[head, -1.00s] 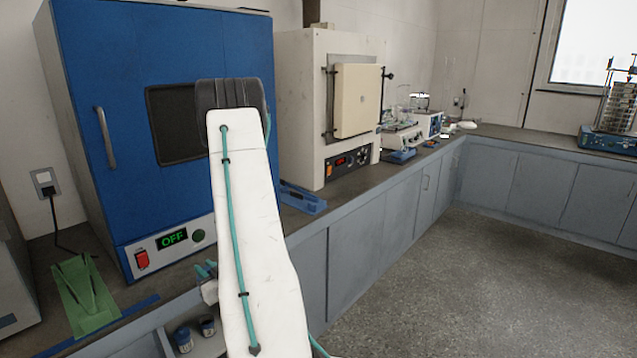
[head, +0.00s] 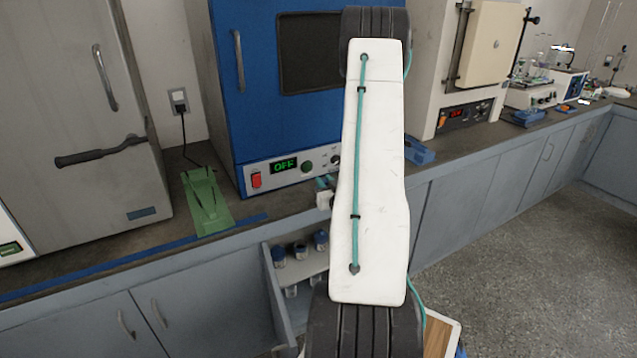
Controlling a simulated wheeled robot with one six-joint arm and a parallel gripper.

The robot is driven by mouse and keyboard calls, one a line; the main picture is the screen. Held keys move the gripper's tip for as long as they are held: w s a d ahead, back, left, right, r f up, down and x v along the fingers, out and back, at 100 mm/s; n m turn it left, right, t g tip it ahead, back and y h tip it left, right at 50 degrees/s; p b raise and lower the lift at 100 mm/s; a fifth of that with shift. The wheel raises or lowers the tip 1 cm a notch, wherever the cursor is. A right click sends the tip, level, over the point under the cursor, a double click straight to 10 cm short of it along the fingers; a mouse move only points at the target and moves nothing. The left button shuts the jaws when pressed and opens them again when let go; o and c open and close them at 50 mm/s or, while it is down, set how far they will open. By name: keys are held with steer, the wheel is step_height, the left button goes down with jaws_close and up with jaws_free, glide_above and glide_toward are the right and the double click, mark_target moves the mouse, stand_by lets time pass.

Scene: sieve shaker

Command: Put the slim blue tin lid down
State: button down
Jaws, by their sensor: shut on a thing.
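The slim blue tin lid does not show in the head view. My white upper arm link with its teal cable stands in the middle of the view and covers what lies behind it. A small teal and grey part of my wrist pokes out at the left edge of the link, in front of the blue oven (head: 225,90). My gripper's fingers are hidden, so I cannot see what is between them.
A green stand (head: 207,203) and a strip of blue tape (head: 240,222) lie on the dark counter (head: 100,255). Below is an open drawer (head: 275,290) holding several small blue-capped jars (head: 279,254). A grey cabinet (head: 75,110) stands left, a cream furnace (head: 430,70) right.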

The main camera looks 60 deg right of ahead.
steer(key=x, duration=0.6)
steer(key=shift+w+a+f, duration=0.15)
steer(key=shift+a+f, duration=0.15)
steer(key=shift+w+d+f, duration=0.1)
steer(key=shift+w+f, duration=0.1)
steer(key=shift+f, duration=1.55)
steer(key=shift+f, duration=0.2)
steer(key=c, duration=1.3)
jaws_free()
steer(key=shift+r, duration=0.15)
